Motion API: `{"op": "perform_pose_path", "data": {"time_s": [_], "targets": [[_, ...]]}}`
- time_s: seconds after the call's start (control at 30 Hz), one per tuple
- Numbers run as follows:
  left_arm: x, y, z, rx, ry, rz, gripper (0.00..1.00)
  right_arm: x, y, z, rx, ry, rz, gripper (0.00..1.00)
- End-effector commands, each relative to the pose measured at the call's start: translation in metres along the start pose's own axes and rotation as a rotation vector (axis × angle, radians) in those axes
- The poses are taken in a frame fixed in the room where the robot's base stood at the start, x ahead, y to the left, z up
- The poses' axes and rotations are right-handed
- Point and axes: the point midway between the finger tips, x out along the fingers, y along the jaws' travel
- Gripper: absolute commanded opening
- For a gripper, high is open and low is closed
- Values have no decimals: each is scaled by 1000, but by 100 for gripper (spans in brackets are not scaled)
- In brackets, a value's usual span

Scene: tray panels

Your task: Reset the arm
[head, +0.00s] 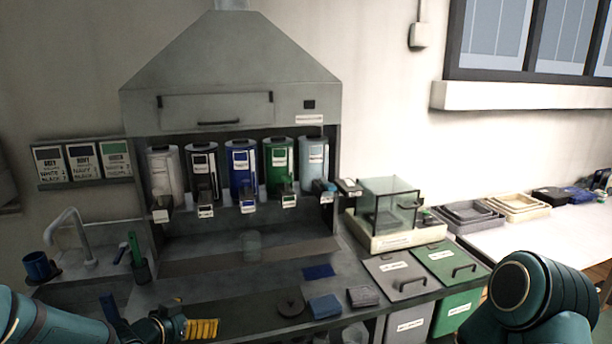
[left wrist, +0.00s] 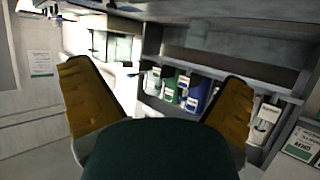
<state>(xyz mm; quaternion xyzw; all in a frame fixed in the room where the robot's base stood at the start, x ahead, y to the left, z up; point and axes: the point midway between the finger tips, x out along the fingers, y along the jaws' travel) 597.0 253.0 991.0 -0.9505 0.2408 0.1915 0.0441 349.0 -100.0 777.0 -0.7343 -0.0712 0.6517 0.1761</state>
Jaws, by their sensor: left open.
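My left gripper (head: 201,328) shows at the lower left of the head view, with its yellow fingers pointing right, low by the front of the counter. In the left wrist view my left gripper (left wrist: 157,76) has its two yellow fingers spread wide with nothing between them. My right arm (head: 530,295) shows only as a dark teal joint at the lower right of the head view; its gripper is out of the picture.
Several dispensers (head: 241,170) stand under a grey hood (head: 230,75). A glass-sided box (head: 390,205) and lidded bins (head: 450,262) stand right of centre.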

Motion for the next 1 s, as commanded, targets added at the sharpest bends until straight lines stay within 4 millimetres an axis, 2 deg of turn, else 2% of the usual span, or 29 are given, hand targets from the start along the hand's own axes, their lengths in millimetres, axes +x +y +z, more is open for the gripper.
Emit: {"op": "perform_pose_path", "data": {"time_s": [0.03,0.1,0.17,0.3,0.37,0.5,0.6,0.7,0.8,1.0], "targets": [[10,21,19,-69,-44,16,100,0,0,0,0,0,0,47],[18,42,40,-151,-99,19,100,0,0,0,0,1,0,47],[23,60,60,-220,-154,21,100,0,0,0,0,1,0,47],[26,112,113,-385,-321,19,100,0,0,0,0,1,0,47],[22,138,139,-456,-411,13,100,0,0,0,0,1,0,47],[-2,196,199,-599,-644,-18,100,0,0,0,0,0,0,47],[-24,224,228,-664,-779,-50,100,0,0,0,0,0,0,47],[-41,242,246,-703,-867,-77,100,0,0,0,0,0,0,47],[-51,250,255,-723,-912,-95,100,0,0,0,0,0,0,47],[-53,251,257,-728,-922,-100,100,0,0,0,0,0,0,47]]}}
